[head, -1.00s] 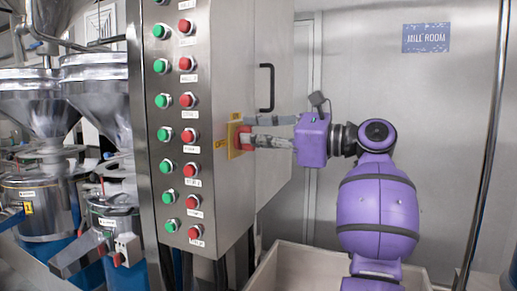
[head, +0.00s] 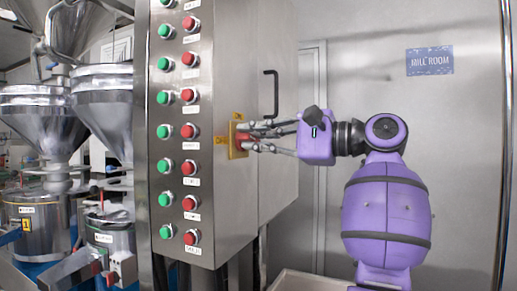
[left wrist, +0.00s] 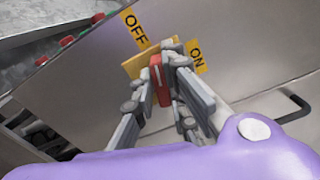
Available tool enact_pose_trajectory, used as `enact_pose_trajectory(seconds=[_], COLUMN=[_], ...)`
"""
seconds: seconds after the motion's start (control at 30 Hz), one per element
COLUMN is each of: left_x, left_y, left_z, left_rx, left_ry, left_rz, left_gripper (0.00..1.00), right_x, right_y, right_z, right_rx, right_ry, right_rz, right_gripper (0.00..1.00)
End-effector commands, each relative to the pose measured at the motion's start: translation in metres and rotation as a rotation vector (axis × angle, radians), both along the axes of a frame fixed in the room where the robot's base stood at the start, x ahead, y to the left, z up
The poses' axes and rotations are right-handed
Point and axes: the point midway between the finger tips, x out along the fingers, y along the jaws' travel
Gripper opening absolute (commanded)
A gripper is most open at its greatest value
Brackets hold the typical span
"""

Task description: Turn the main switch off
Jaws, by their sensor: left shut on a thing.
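The main switch is a red handle (head: 242,141) on a yellow plate (head: 233,153), on the side of the steel cabinet. In the left wrist view the red handle (left wrist: 159,82) sits between the grey fingers. Its yellow plate (left wrist: 138,62) shows just behind. An OFF label (left wrist: 135,28) is at the upper left of the plate and an ON label (left wrist: 197,58) at its right. My left gripper (head: 252,137) is shut on the handle. The fingers partly cover the handle, so I cannot tell exactly which label it points to. My right gripper is not in view.
The steel cabinet (head: 226,60) carries rows of green and red buttons (head: 189,131) left of the switch. A black door handle (head: 272,94) is near my fingers. Steel grinders (head: 30,115) stand at the left. A MILL ROOM sign (head: 430,61) is on the back wall.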

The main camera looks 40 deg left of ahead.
Motion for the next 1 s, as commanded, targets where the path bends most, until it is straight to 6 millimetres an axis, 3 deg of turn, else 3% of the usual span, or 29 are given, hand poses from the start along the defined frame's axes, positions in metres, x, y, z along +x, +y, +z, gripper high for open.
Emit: enact_pose_trajectory(seconds=[0.4,1.0], left_x=[-0.001,-0.001], left_y=[0.000,0.000], left_z=[-0.004,-0.004], left_rx=[0.055,0.065], left_ry=[-0.228,-0.279], left_rz=[0.001,0.001], left_gripper=[0.00,0.00], right_x=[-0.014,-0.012], right_y=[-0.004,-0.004], right_z=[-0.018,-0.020], right_rx=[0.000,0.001], right_ry=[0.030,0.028], right_rz=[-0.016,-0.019], right_gripper=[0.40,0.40])
